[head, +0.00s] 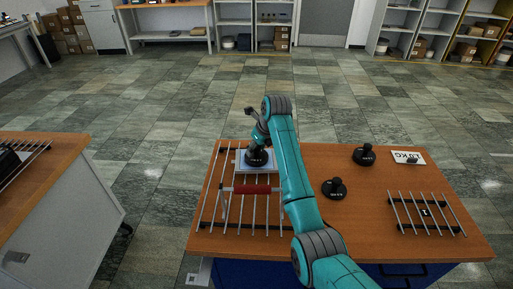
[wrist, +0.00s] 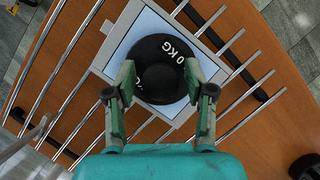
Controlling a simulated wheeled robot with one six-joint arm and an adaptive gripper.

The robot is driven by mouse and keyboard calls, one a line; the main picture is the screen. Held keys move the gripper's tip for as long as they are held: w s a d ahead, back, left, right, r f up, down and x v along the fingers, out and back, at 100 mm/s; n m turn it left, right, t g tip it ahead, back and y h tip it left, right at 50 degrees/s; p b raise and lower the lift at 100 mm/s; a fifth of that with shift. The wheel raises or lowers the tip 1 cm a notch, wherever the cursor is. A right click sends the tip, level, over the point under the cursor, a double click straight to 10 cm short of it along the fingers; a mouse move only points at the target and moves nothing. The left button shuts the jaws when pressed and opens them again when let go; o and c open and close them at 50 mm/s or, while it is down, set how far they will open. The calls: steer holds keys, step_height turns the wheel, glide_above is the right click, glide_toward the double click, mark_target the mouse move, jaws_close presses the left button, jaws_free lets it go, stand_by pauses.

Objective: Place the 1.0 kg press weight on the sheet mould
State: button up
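A black disc weight with a round knob (wrist: 160,85) sits on the sheet mould (wrist: 118,48), a pale sheet in a grey frame. Its label shows "0 KG"; the leading part is hidden. In the head view the weight (head: 258,160) rests on the mould (head: 241,168), which lies on a rack of metal rods. My gripper (wrist: 160,82) is above the weight, fingers on either side of the knob with gaps visible, so it is open. In the head view my gripper (head: 258,140) is partly hidden by my arm.
A red roller (head: 252,189) lies in front of the mould. A second rod rack (head: 426,213) is at the right. Another bench (head: 45,170) stands left.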

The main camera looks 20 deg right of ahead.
steer(key=v, duration=1.2)
steer(key=shift+r, duration=0.15)
